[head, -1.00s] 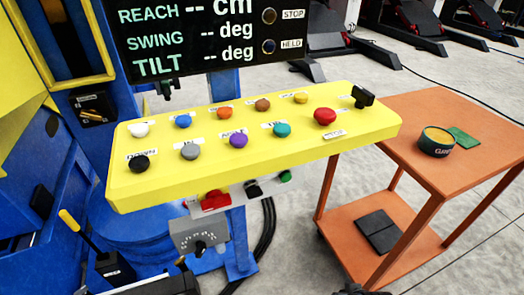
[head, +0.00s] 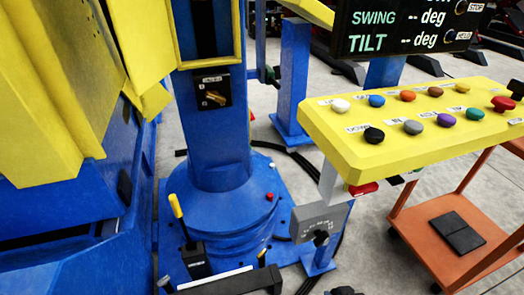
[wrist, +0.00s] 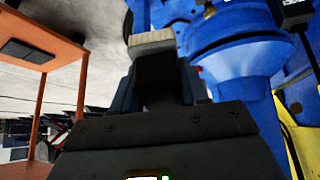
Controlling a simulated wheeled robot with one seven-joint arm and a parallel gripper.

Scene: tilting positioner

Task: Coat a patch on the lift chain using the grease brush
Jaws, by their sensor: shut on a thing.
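In the wrist view my gripper (wrist: 158,88) is shut on the grease brush, whose dark body (wrist: 157,72) sits between the fingers. Its pale bristles (wrist: 152,41) point away from the gripper, clear of the blue column base behind. I cannot tell whether there is grease on them. I cannot make out the lift chain in either view. In the head view the blue column (head: 215,120) has a dark upright slot (head: 205,28) framed in yellow at the top; what is inside is too dark to tell.
A yellow button console (head: 420,125) stands right of the column, below a display (head: 405,30). A rotary switch (head: 213,96) is on the column. A yellow-handled lever (head: 178,212) rises near its base. An orange cart (head: 425,235) stands at right, with a dark pad (head: 453,233) on its lower shelf.

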